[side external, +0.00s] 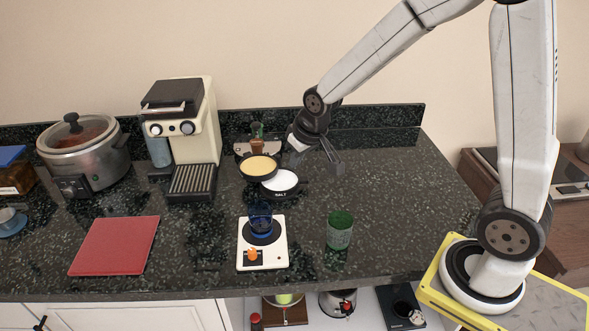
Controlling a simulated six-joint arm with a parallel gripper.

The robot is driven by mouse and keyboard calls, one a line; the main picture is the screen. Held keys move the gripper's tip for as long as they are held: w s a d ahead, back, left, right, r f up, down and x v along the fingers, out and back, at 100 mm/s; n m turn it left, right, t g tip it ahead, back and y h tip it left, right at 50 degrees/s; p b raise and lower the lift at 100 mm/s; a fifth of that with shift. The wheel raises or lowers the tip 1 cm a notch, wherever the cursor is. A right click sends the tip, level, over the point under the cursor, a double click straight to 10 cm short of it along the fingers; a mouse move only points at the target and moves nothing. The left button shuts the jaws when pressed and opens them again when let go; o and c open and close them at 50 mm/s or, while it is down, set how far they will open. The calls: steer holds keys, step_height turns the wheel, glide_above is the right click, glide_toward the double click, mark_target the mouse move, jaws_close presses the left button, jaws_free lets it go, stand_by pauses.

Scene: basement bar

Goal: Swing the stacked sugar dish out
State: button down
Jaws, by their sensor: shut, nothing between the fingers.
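Two round dark dishes sit toward the back of the dark stone counter. One dish with pale yellow contents (258,166) is at the left and overlaps the other in the picture. The dish with white contents (281,181) is just right and in front of it, with lettering that reads SALT on its front. I see no sugar label, so I cannot tell which is the sugar dish, and how the two join is hidden. My gripper (333,158) is shut and empty, to the right of both dishes and apart from them.
A coffee machine (184,125) and a slow cooker (84,148) stand left. A small green glass and brown item (257,140) are behind the dishes. In front are a white burner (263,255) with a blue glass (260,218), and a green glass (340,230). The right counter is clear.

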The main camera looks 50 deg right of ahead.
mark_target(267, 175)
steer(key=shift+f, duration=0.15)
steer(key=x, duration=0.9)
steer(key=shift+f, duration=0.15)
steer(key=shift+w+f, duration=0.2)
steer(key=shift+w, duration=0.6)
steer(key=shift+w+d, duration=0.2)
steer(key=shift+w, duration=1.15)
steer(key=shift+w+a, duration=0.15)
steer(key=shift+w, duration=0.35)
steer(key=shift+w+a, duration=0.15)
steer(key=shift+w, duration=0.35)
